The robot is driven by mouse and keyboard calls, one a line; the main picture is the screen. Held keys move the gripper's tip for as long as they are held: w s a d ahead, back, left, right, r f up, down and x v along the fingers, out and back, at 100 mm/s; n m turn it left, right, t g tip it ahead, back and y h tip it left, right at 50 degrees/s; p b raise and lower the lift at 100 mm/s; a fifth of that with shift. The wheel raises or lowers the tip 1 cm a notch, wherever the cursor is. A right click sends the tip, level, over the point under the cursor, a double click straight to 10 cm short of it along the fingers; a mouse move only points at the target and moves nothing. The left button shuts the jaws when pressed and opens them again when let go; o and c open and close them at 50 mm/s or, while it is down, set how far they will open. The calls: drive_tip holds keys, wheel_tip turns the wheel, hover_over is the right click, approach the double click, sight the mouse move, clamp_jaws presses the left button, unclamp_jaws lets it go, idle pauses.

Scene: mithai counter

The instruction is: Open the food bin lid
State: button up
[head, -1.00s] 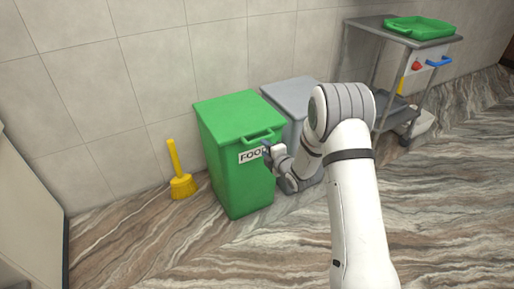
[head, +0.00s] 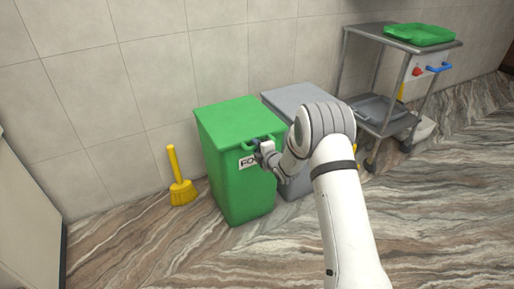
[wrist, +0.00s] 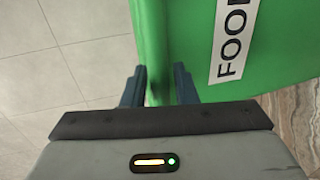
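The green food bin (head: 240,190) stands against the wall with its lid (head: 238,120) down. A green handle (head: 248,145) runs along the lid's front edge, above a white FOOD label that my gripper partly covers. My gripper (head: 257,146) is at the right part of the handle. In the wrist view, its two dark fingers (wrist: 158,88) are apart, with green material of the bin between them. I cannot tell whether either finger touches it. The FOOD label (wrist: 234,40) shows to the right of the fingers.
A grey bin (head: 300,98) stands close on the green bin's right, partly behind my arm. A yellow brush (head: 182,190) is on the floor to the left. A metal trolley (head: 395,42) with a green tray (head: 420,35) stands farther right. The front floor is clear.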

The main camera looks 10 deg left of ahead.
clamp_jaws()
